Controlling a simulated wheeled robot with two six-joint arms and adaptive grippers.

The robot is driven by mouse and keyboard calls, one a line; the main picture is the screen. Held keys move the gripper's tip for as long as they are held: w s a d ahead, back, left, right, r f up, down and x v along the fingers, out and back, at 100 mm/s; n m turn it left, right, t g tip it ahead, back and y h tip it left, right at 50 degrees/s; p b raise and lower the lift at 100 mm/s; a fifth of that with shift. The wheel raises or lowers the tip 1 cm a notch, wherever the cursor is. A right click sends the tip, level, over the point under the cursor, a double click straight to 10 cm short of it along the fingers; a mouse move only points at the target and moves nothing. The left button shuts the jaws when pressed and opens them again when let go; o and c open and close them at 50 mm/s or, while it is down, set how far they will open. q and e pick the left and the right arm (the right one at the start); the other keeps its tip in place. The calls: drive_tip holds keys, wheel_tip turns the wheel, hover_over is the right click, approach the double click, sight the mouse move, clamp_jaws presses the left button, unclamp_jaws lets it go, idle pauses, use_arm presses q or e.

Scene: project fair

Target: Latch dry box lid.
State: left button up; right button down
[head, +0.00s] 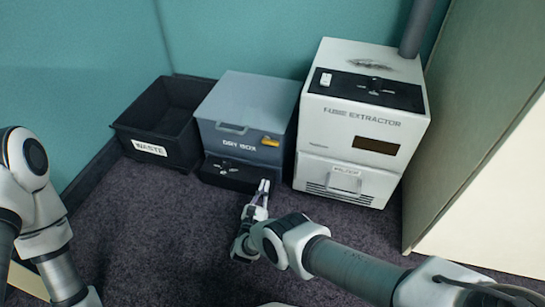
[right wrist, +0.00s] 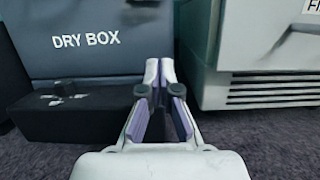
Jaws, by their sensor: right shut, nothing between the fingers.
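The dry box (head: 222,141) is a blue-grey box with a white label, standing on the carpet against the wall. Its lid (head: 255,97) lies flat on top and looks closed. A small yellow latch (head: 270,141) shows on the right of the front; I cannot tell whether it is fastened. My right gripper (head: 264,186) is shut and empty, low in front of the box's right side. In the right wrist view the gripper (right wrist: 160,66) points at the right end of the dry box front (right wrist: 100,57); the latch is not visible there. My left gripper is out of view.
A black waste bin (head: 151,150) stands left of the dry box. A white fume extractor (head: 320,145) stands close on its right. A black ledge with a knob (head: 240,176) juts out at the dry box's foot. The carpet (head: 165,235) in front is clear.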

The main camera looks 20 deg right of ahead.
sight(271, 141)
drive_tip(key=shift+w, duration=0.1)
drive_tip(key=b+x, duration=0.1)
drive_tip(key=x, duration=0.2)
drive_tip(key=b+x, duration=0.2)
drive_tip(key=x, duration=0.1)
drive_tip(key=b+x, duration=0.1)
drive_tip(key=x, duration=0.2)
drive_tip(key=shift+d+f, duration=0.1)
drive_tip(key=shift+f, duration=0.15)
drive_tip(key=r, duration=0.4)
drive_tip(key=shift+w+d+r, duration=0.2)
drive_tip(key=shift+w+r, duration=0.15)
drive_tip(key=shift+r, duration=0.05)
